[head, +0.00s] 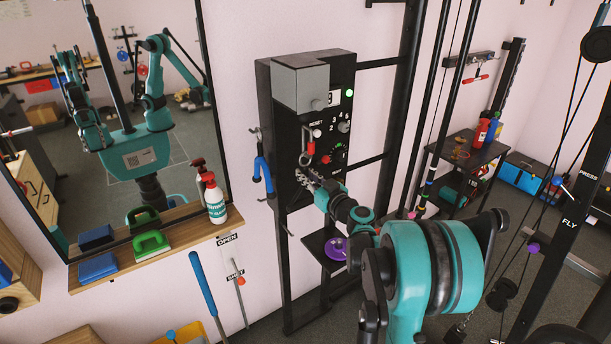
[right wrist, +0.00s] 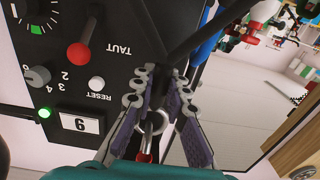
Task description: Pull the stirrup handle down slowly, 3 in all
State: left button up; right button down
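The blue stirrup handle (head: 262,172) hangs from a hook on the left side of a black machine panel (head: 345,72); blue also shows behind the fingers in the right wrist view (right wrist: 206,45). A metal carabiner with a red sleeve (head: 308,146) hangs in front of the panel. My right gripper (head: 314,180) is just below the carabiner. In the right wrist view its fingers are spread with a gap between them, and the carabiner's lower loop (right wrist: 155,120) shows in that gap; I cannot tell contact. My left gripper shows only as an unclear mirror reflection.
The panel carries a counter (right wrist: 79,124), a lit green lamp (head: 349,93), a reset button and a red knob (right wrist: 80,55). A small shelf with a purple disc (head: 336,248) is below. A mirror ledge (head: 180,235) with a spray bottle (head: 213,198) is left. A cable rack stands right.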

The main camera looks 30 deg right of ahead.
aim_at(306, 199)
dwell(0.4)
jog(key=shift+f+b, duration=1.05)
jog(key=shift+f, duration=0.15)
jog(key=shift+f+b, duration=1)
jog(key=shift+f, duration=0.2)
jog(key=shift+f+b, duration=1)
jog(key=shift+f, duration=0.15)
jog(key=shift+f+b, duration=1)
jog(key=shift+f, duration=0.15)
